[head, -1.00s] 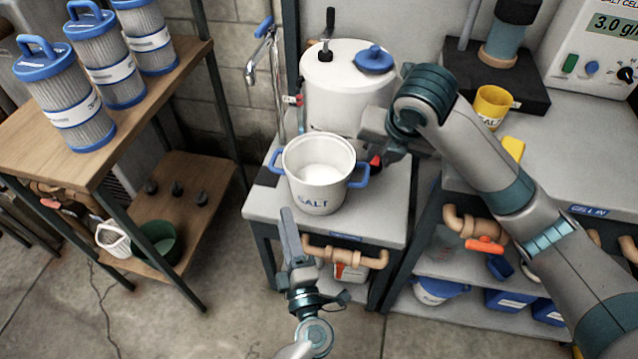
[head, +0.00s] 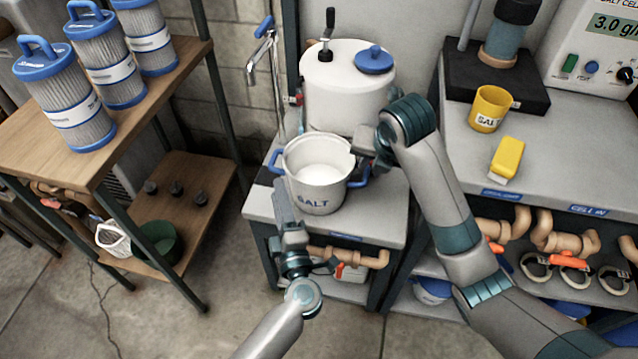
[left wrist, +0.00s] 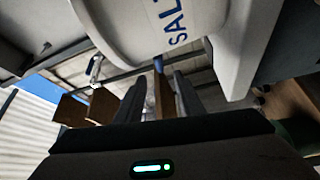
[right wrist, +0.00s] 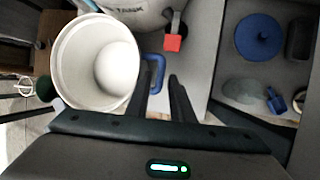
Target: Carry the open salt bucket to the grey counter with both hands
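The open white salt bucket (head: 318,190), with white salt inside and a blue handle on each side, stands upright on the small grey-topped stand (head: 385,215). The grey counter (head: 590,160) is to its right. My left gripper (head: 280,195) is at the bucket's left front, below the left handle (head: 278,162); its fingers are apart in the left wrist view (left wrist: 158,90), with a bit of blue beyond them. My right gripper (head: 362,150) is beside the right handle (head: 359,176). In the right wrist view its fingers (right wrist: 162,95) are apart, with the handle just ahead of them.
A white tank (head: 345,95) with a blue knob stands behind the bucket, beside a tap (head: 265,55). A yellow cup (head: 490,108), a yellow block (head: 507,158) and a meter (head: 600,45) are on the counter. Filter cartridges (head: 75,105) stand on the wooden shelf at left.

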